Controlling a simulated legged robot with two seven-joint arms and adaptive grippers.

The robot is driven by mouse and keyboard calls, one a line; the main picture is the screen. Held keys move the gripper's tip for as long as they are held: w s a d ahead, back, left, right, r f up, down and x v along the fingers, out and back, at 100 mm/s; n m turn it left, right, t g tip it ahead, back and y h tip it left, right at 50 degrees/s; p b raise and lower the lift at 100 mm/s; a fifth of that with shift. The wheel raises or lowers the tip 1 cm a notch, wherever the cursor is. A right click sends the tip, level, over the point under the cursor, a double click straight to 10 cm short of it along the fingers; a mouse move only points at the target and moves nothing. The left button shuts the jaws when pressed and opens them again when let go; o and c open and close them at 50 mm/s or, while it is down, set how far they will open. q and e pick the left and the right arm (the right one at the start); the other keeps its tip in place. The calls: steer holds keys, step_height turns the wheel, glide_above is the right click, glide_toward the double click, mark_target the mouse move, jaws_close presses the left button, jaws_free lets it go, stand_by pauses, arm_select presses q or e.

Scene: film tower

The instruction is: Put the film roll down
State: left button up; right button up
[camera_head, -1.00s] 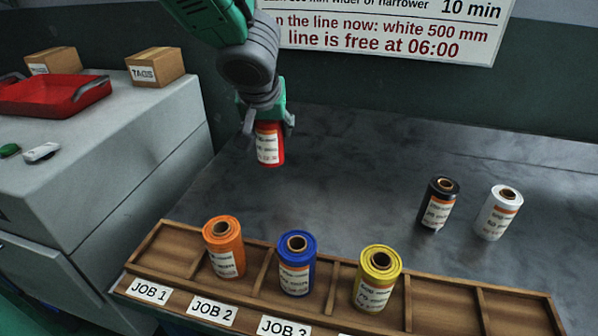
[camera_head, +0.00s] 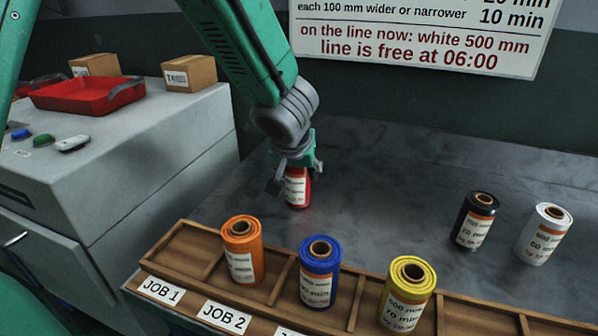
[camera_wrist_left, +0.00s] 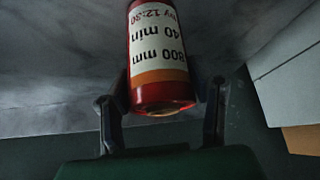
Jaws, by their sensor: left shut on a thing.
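My left gripper (camera_head: 296,178) is shut on the red film roll (camera_head: 297,192), which stands nearly upright at the grey tabletop behind the wooden rack. I cannot tell whether its base touches the table. In the left wrist view the red roll (camera_wrist_left: 158,50) sits between the two fingers, its label reading 800 mm, 40 min. The wooden rack (camera_head: 183,247) has its JOB 1 compartment empty. An orange roll (camera_head: 242,252) stands in JOB 2, a blue roll (camera_head: 319,272) in the compartment right of it, then a yellow roll (camera_head: 406,296). My right gripper is not in view.
A black roll (camera_head: 474,222) and a white roll (camera_head: 543,235) stand on the table at the right. The tabletop (camera_head: 390,190) between them and the red roll is clear. A grey cabinet (camera_head: 130,140) at the left carries a red tray (camera_head: 88,95) and boxes (camera_head: 190,73).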

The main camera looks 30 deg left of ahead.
arm_select(q)
steer(key=o, duration=1.1)
steer(key=shift+f, duration=0.1)
steer(key=shift+o, duration=0.9)
steer(key=shift+a, duration=0.4)
steer(key=p+v, duration=0.4)
steer(key=v, duration=0.8)
steer(key=shift+d, duration=0.1)
